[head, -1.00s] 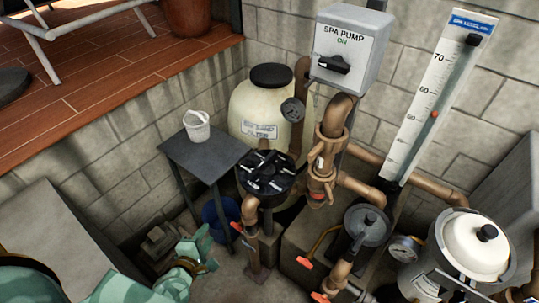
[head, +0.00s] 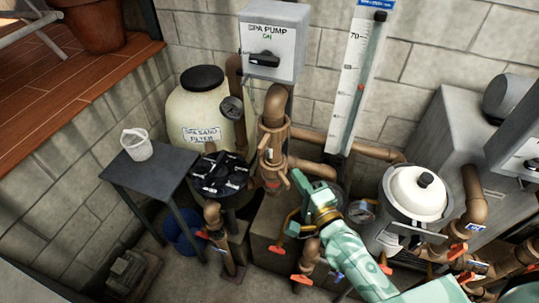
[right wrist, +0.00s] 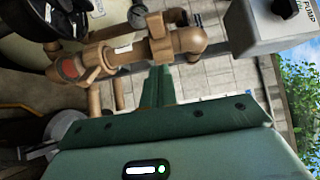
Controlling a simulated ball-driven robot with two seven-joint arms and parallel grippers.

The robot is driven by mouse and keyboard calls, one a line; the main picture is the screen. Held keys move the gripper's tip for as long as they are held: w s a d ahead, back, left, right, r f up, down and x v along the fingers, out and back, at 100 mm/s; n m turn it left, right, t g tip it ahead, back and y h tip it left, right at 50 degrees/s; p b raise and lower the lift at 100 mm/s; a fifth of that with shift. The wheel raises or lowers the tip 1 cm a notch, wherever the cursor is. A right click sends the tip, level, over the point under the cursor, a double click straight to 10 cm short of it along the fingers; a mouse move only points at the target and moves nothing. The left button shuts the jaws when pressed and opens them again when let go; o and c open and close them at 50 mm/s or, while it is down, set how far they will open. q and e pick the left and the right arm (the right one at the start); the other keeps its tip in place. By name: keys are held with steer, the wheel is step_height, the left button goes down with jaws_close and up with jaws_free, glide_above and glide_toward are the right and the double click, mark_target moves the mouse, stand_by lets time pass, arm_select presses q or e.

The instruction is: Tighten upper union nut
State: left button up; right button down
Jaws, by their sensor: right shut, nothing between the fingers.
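The upper union nut (head: 272,133) is a brown winged collar on the vertical pipe below the SPA PUMP switch box. A similar lower fitting (head: 270,178) sits beneath it on the same pipe. My right gripper (head: 302,184) is shut and empty, just right of and in front of the lower fitting; I cannot tell whether it touches anything. In the right wrist view its green fingers (right wrist: 157,86) are closed together, with the pipe beyond them. The upper nut shows there (right wrist: 158,46) near the elbow. My left gripper is out of view.
The switch box (head: 273,42) hangs above the pipe. A black multiport valve (head: 221,174) and the sand filter (head: 207,105) stand left. A gauge tube (head: 352,80) and a white-lidded strainer (head: 417,192) are right. Red-handled valves (head: 301,278) sit low in front.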

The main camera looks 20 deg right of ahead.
glide_toward(266, 146)
steer(key=w+d, duration=0.2)
steer(key=w, duration=0.2)
steer(key=shift+w+a, duration=0.65)
steer(key=shift+a, duration=0.3)
steer(key=shift+w+a, duration=0.25)
steer(key=shift+a, duration=0.25)
